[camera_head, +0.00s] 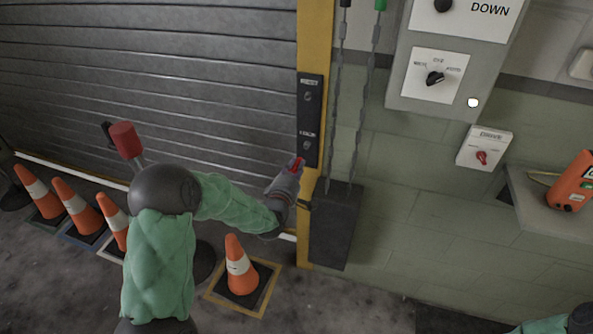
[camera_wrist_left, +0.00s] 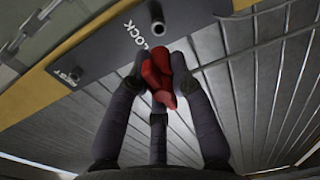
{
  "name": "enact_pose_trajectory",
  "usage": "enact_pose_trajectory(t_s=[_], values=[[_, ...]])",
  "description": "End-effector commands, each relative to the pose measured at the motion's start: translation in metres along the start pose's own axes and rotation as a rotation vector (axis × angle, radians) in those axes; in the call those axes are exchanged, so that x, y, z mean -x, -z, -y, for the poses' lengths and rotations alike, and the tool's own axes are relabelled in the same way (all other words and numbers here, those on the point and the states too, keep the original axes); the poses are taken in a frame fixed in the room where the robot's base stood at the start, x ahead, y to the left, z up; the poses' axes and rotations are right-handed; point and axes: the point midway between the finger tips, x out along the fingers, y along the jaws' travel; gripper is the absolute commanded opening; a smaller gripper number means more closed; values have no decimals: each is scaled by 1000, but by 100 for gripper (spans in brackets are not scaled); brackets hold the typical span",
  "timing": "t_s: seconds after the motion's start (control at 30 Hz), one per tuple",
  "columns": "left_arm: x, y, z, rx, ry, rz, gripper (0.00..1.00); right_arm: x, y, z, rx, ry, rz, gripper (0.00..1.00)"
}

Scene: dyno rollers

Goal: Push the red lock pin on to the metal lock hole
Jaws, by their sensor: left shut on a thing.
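The red lock pin (camera_head: 297,164) is held between the fingertips of my left gripper (camera_head: 289,178), which is shut on it. In the left wrist view the red pin (camera_wrist_left: 158,75) sits between the dark fingers, just below the metal lock hole (camera_wrist_left: 157,27) beside the LOCK lettering. A gap shows between pin and hole in that picture; the depth is hard to judge. In the head view the lower hole (camera_head: 306,145) of the dark plate (camera_head: 311,115) lies just above the gripper. My right gripper is out of view.
The plate is on a yellow post (camera_head: 314,40) beside a grey roller shutter (camera_head: 200,80). Hanging chains (camera_head: 365,95) and a dark box (camera_head: 336,225) are right of it. Orange cones (camera_head: 241,266) stand on the floor. A control panel (camera_head: 400,85) is on the wall.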

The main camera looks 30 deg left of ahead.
Motion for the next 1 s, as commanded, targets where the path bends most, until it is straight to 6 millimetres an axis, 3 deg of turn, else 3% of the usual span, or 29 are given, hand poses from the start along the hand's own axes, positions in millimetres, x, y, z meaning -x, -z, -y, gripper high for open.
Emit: enact_pose_trajectory(t_s=[0.5,1.0], values=[[-41,0,-1,0,0,0,0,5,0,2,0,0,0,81],[-48,0,-1,0,0,0,0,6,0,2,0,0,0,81]])
